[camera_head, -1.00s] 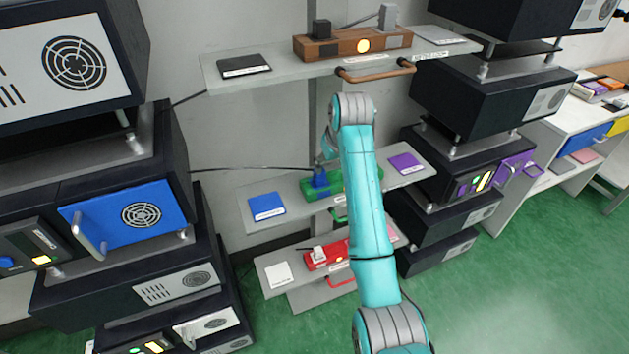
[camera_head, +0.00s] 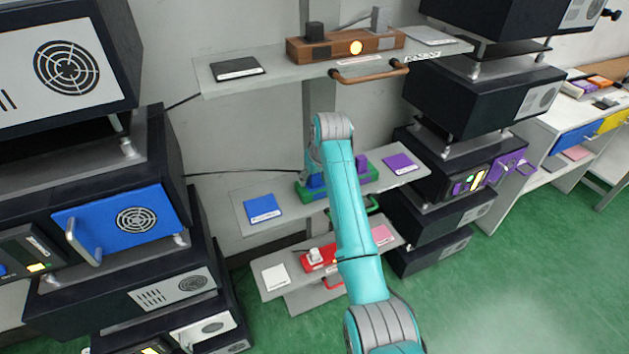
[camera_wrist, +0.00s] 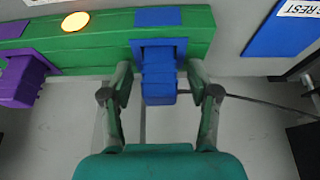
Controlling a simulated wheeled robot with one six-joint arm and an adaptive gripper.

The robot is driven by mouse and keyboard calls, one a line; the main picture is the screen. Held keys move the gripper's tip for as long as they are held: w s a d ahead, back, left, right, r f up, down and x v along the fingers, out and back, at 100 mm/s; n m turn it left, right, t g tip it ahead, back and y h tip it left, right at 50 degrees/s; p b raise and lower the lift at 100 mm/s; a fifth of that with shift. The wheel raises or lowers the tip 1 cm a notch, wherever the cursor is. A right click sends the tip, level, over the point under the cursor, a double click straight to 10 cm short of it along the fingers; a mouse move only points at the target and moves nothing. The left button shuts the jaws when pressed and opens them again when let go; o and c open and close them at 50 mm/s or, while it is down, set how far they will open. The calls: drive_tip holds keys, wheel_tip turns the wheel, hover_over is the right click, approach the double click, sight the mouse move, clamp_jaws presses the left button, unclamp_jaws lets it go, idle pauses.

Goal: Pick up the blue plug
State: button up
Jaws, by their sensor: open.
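The blue plug (camera_wrist: 159,80) sits in the green fixture (camera_wrist: 100,42) on the middle shelf. In the wrist view my gripper (camera_wrist: 160,78) is open, with one finger on each side of the plug and a visible gap at both sides. In the head view the blue plug (camera_head: 315,181) shows only in part behind my arm, at the left end of the green fixture (camera_head: 370,176). My gripper is hidden behind my arm in the head view. A purple plug (camera_wrist: 20,80) is on the same fixture, beyond the gripper's reach at the left.
A blue pad (camera_head: 262,208) and a purple pad (camera_head: 400,163) lie on the middle shelf, one at each end. A brown fixture (camera_head: 340,48) with a handle is on the shelf above. A red fixture (camera_head: 319,258) is below. Dark cabinets stand on both sides.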

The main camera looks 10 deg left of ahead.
clamp_jaws()
drive_tip(key=shift+r, duration=0.1)
